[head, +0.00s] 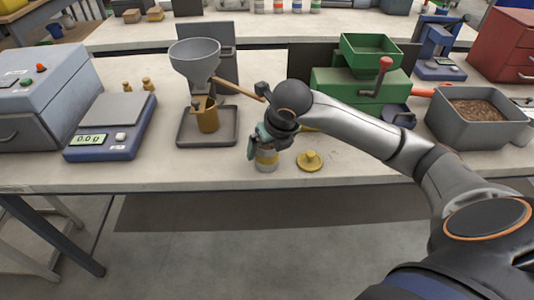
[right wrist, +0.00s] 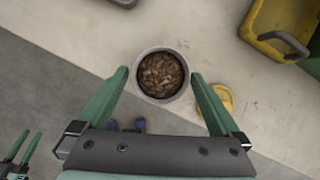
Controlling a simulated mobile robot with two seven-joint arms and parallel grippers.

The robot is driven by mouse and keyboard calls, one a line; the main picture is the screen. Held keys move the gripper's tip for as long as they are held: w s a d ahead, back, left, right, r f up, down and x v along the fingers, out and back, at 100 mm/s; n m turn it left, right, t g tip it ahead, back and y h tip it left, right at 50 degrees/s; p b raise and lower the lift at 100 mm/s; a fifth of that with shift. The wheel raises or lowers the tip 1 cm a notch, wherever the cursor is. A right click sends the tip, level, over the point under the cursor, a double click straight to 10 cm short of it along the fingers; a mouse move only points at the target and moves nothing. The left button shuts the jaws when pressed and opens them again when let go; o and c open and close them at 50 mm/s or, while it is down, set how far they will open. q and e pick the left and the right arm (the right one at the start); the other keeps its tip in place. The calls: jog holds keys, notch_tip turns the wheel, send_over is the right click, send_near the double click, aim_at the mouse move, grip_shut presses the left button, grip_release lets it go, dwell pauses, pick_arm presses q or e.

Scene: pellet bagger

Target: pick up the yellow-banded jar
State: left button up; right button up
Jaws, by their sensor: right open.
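The yellow-banded jar (head: 267,162) stands upright near the front edge of the bench. In the right wrist view the jar (right wrist: 161,76) is open at the top and full of brown pellets. My right gripper (head: 263,146) is open around the jar, with one green finger on each side. In the right wrist view the fingertips of the right gripper (right wrist: 160,77) flank the rim; whether they touch it I cannot tell. What seem to be my left gripper's fingers (right wrist: 25,150) show small at the lower left of that view.
A yellow knobbed lid (head: 310,161) lies just right of the jar. A funnel stand (head: 207,130) on a tray and a scale (head: 110,125) stand to the left. A green machine (head: 350,90) and a pellet bin (head: 476,118) stand to the right. The bench edge is close in front.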

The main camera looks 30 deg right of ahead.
jog(key=shift+x, duration=1.15)
jog(key=shift+r, duration=0.1)
grip_shut()
